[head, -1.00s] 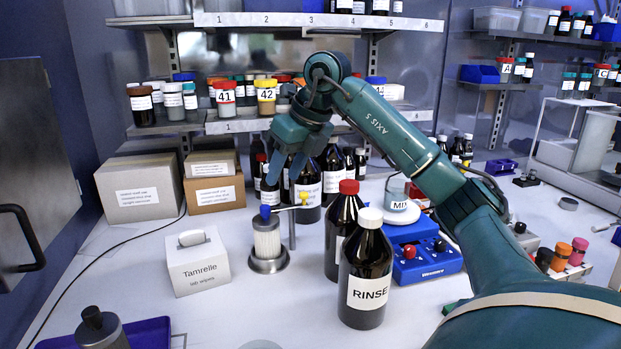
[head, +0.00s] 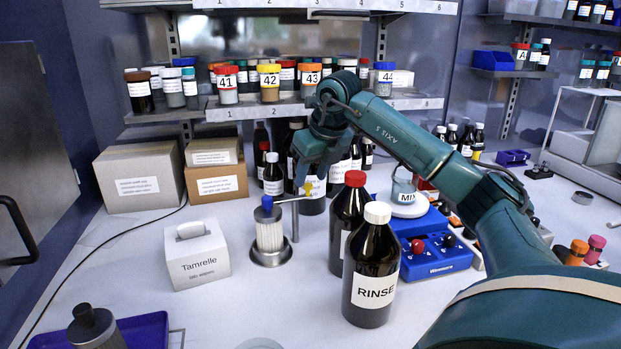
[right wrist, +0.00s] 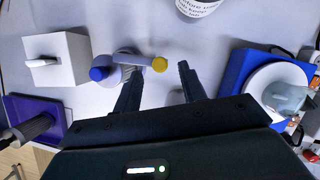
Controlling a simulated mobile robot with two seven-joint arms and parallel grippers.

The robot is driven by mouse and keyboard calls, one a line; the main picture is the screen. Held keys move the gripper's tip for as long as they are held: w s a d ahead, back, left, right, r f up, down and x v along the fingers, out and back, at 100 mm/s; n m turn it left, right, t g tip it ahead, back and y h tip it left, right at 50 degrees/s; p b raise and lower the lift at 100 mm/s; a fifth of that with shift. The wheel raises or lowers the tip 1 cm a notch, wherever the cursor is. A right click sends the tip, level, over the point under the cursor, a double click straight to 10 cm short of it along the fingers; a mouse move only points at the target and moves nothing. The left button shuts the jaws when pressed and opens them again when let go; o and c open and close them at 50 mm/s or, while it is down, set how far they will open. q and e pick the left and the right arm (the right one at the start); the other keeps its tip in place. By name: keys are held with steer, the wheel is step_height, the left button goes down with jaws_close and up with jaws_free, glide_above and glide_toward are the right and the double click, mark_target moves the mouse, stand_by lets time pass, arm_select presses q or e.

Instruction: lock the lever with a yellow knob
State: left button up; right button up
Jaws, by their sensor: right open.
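The lever is a thin bar with a yellow knob (head: 308,188) at its right end and a blue cap (head: 267,203) at its left end, above a white ribbed cylinder (head: 269,232) on a round metal base. In the right wrist view the yellow knob (right wrist: 160,64) shows between the fingertips, with the blue cap (right wrist: 98,73) to the left. My right gripper (head: 311,178) is open around or just above the knob; I cannot tell whether it touches. Its spread fingers also show in the right wrist view (right wrist: 160,70). My left gripper is not in view.
A slim metal post (head: 295,220) stands under the lever. The RINSE bottle (head: 371,270) and another dark bottle (head: 348,220) stand right of it. A wipes box (head: 197,255) is at left, a blue mixer (head: 440,262) at right. Shelves with jars are behind.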

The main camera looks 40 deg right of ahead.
steer(key=shift+x, duration=1)
